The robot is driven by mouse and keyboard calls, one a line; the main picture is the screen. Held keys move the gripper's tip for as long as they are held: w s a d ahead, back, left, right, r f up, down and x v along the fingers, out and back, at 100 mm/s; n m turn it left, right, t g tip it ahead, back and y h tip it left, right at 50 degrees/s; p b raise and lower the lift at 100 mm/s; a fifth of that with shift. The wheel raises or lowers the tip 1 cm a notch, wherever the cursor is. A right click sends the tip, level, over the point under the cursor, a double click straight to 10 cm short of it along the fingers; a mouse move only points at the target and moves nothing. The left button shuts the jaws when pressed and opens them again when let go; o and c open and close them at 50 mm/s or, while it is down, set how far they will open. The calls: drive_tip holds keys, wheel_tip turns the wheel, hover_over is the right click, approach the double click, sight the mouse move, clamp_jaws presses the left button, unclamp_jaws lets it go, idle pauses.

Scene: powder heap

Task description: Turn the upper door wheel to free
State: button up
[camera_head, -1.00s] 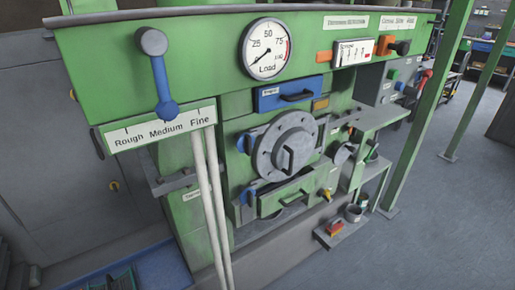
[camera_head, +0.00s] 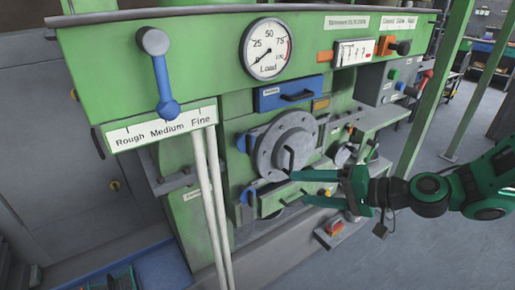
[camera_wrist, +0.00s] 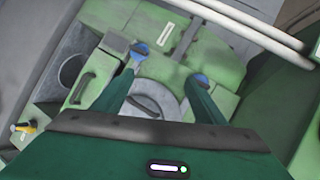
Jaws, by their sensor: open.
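The round grey door (camera_head: 270,150) with a bent bar handle sits in the green machine's front. The upper door wheel (camera_head: 240,143) is a blue piece at the door's upper left edge. A lower blue wheel (camera_head: 248,194) sits at its lower left. My gripper (camera_head: 299,185) is open and empty, in front of the door's lower right and the green drawer, apart from both blue wheels. In the wrist view, the upper wheel (camera_wrist: 201,79) shows by the right finger's tip and the lower wheel (camera_wrist: 139,49) near the left finger's tip. The fingers partly hide the door.
The lever (camera_head: 158,75) and pale rods (camera_head: 208,190) stand left of the door. A blue drawer (camera_head: 289,94) is above it, and the green drawer (camera_head: 272,203) below. A small shelf (camera_head: 345,232) juts out low right. Open floor (camera_head: 400,250) lies to the right.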

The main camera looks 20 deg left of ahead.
sight(252, 146)
drive_tip(key=w+a+r+m+t+y, duration=0.1)
drive_tip(key=w+a+r+y, duration=0.1)
drive_tip(key=a, duration=0.5)
drive_tip(key=w+a+r+m+t+y, duration=0.1)
drive_tip(key=w+a+r+m, duration=0.1)
drive_tip(key=a, duration=0.6)
wheel_tip(252, 146, up, 2)
drive_tip(key=shift+w+m+y, duration=0.3)
drive_tip(key=shift+w+y, duration=0.1)
drive_tip(key=shift+w, duration=0.2)
drive_tip(key=shift+a, duration=0.1)
drive_tip(key=c, duration=1.1)
drive_tip(key=shift+o, duration=0.2)
drive_tip(key=shift+a, duration=0.1)
